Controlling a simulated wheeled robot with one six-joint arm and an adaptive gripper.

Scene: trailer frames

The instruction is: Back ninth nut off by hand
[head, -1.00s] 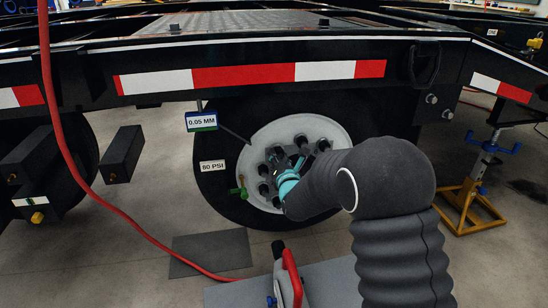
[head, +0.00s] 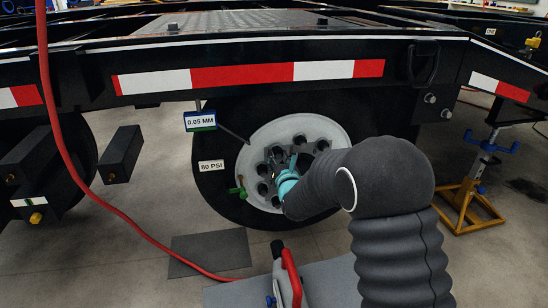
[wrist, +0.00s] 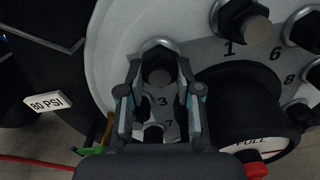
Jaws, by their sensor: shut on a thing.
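The wheel (head: 325,127) has a white rim with a ring of dark hex nuts on studs. My gripper (wrist: 158,85) is shut on one dark nut (wrist: 158,70) at the rim in the wrist view, one finger on each side. The numeral 3 shows just below this nut and a 7 below that. No 9 can be read, so I cannot tell the nut's number from its label. Other nuts sit at upper right, including one (wrist: 243,20) above the numeral 1. In the head view my gripper (head: 280,165) reaches the nut ring, and its fingertips are hard to make out.
A dark round hub (wrist: 235,95) with a "FULL" label and a red part is right of my fingers. A green clip (head: 238,190) is at the rim's left. The trailer frame (head: 250,75) runs above. A red hose (head: 75,165) hangs left; a yellow stand (head: 465,205) is right.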

